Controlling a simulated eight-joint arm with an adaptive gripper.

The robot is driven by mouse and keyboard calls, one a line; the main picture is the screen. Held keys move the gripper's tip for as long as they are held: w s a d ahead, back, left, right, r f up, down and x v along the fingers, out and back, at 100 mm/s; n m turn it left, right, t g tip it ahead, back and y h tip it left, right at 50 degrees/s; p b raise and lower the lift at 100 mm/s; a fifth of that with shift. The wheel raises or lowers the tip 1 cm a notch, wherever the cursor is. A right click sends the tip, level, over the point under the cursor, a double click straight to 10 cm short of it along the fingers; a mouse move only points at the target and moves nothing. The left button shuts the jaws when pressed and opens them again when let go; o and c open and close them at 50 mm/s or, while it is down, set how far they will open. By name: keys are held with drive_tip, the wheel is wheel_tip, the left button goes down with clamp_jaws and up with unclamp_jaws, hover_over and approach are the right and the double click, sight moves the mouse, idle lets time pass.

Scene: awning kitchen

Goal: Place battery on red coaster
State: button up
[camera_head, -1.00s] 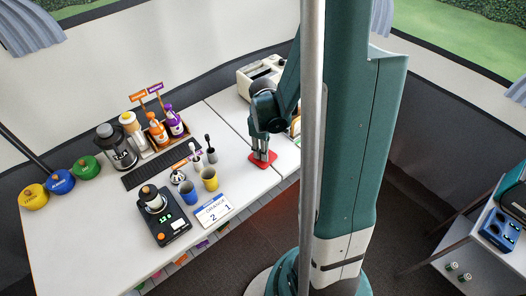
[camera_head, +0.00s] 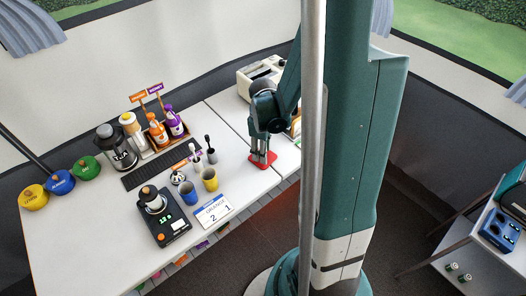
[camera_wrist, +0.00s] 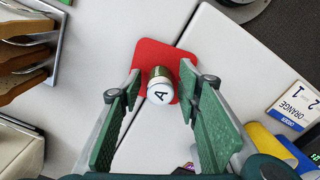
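The red coaster (camera_head: 271,161) lies flat on the white table, under my gripper (camera_head: 263,153). In the wrist view the red coaster (camera_wrist: 146,52) shows a battery (camera_wrist: 160,88) over it, end-on with a white cap marked "A" and a greenish-gold side. The battery appears to stand upright on the coaster; its base is hidden. My gripper's green fingers (camera_wrist: 161,82) are spread on either side of the battery, with red showing in the gaps, so they do not touch it. In the head view the fingers hide the battery.
A yellow mug (camera_head: 209,180), a blue mug (camera_head: 188,193) and an "ORANGE" order card (camera_head: 212,211) are left of the coaster. A toaster (camera_head: 262,75) stands behind.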

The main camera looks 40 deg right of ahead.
drive_tip(key=shift+r+p, duration=1.4)
drive_tip(key=shift+r, duration=4.5)
drive_tip(key=s+a+r+m+t, duration=0.2)
drive_tip(key=s+a+r+t, duration=0.1)
drive_tip(key=a+r, duration=0.6)
drive_tip(key=s+a+r+m+t, duration=0.3)
drive_tip(key=a+r+t, duration=0.1)
drive_tip(key=a+r, duration=0.6)
drive_tip(key=shift+a, duration=1.5)
drive_tip(key=shift+s, duration=0.1)
